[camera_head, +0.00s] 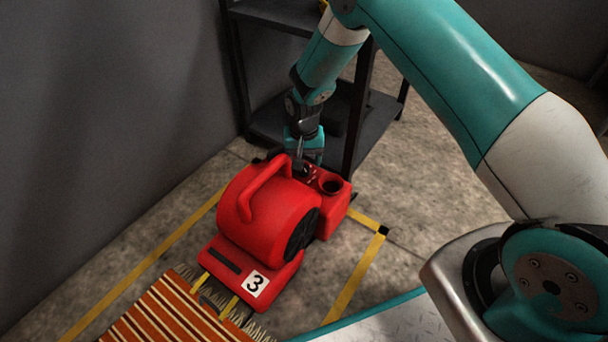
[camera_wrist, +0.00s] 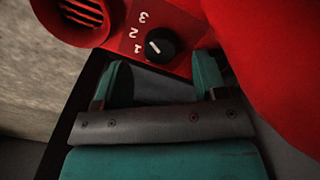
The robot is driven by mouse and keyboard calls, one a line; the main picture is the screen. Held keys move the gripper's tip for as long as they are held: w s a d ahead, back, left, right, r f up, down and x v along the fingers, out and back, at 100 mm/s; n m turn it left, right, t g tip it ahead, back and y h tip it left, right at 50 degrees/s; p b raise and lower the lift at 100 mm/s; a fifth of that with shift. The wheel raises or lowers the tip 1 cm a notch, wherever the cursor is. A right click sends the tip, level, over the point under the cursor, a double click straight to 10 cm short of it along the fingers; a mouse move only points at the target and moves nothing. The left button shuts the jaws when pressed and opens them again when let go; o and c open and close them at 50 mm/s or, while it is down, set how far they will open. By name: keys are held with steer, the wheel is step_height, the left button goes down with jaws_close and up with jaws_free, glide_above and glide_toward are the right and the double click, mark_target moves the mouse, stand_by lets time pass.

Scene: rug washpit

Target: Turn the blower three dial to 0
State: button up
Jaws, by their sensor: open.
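The red blower (camera_head: 268,215), marked with a black 3 on a white label, sits on the floor. In the wrist view its black round dial (camera_wrist: 160,44) carries a short white mark on its left part. White numerals 3, 2 and 1 run down the red panel (camera_wrist: 122,42) to the left of the dial; no 0 shows. My gripper (camera_wrist: 162,68) is open and empty, its two teal fingers apart, just below the dial in that view. In the head view my gripper (camera_head: 301,160) is at the blower's far end, where the dial is mostly hidden.
A round red opening (camera_wrist: 78,14) with slats is left of the dial. A dark shelf rack (camera_head: 360,120) stands behind the blower, and a grey wall (camera_head: 100,110) is at left. A striped rug (camera_head: 175,310) lies in front. Yellow floor tape (camera_head: 355,280) runs at right.

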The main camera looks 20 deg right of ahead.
mark_target(304, 168)
steer(key=shift+f+b, duration=0.65)
steer(key=shift+f, duration=1.15)
steer(key=c, duration=0.9)
